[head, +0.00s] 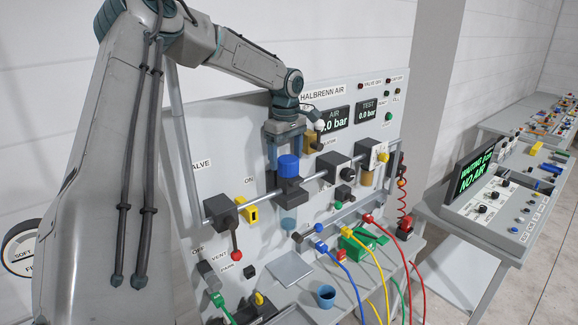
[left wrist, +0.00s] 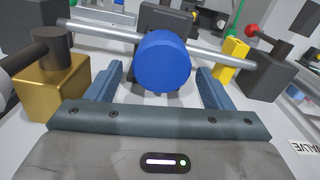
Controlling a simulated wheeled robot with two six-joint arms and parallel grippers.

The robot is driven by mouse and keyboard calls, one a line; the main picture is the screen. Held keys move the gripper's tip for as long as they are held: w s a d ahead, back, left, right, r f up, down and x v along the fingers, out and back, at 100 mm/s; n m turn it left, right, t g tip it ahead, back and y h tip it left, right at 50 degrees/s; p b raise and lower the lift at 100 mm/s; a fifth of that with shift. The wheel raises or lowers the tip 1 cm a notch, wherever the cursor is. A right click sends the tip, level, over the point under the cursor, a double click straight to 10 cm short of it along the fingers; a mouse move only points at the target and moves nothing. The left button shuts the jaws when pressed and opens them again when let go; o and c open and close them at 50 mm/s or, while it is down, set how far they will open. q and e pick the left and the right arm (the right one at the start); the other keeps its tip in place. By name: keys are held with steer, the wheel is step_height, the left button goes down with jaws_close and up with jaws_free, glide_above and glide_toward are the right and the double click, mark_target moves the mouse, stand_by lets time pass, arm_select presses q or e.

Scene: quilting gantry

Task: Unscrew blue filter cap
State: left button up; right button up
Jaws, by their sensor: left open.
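The blue filter cap (head: 288,167) sits on top of a dark block (head: 288,192) on the grey pipe. A bluish filter bowl (head: 288,222) shows below that block. My left gripper (head: 286,158) reaches down from above, open, with one finger on each side of the cap. In the left wrist view the round top of the blue cap (left wrist: 163,62) shows between the open fingers of my left gripper (left wrist: 159,74), with visible gaps on both sides. I cannot tell how deep the cap sits between them. My right gripper is not in view.
A brass part (left wrist: 58,88) with a dark knob stands close beside the left finger in the wrist view. A yellow valve handle (head: 252,213) and a red-tipped lever (head: 236,254) are on the pipe's left. Displays (head: 334,119) stand behind. A blue cup (head: 326,296) and hoses are below.

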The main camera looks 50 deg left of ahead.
mark_target(286, 157)
arm_select(q)
steer(key=shift+c, duration=0.2)
steer(key=c, duration=1.2)
steer(key=shift+o, duration=0.2)
steer(key=n, duration=0.2)
steer(key=shift+s+n, duration=0.1)
steer(key=shift+n, duration=0.2)
steer(key=shift+w+r, duration=0.25)
steer(key=shift+r, duration=0.4)
steer(key=shift+s+r, duration=0.1)
steer(key=shift+r, duration=2.05)
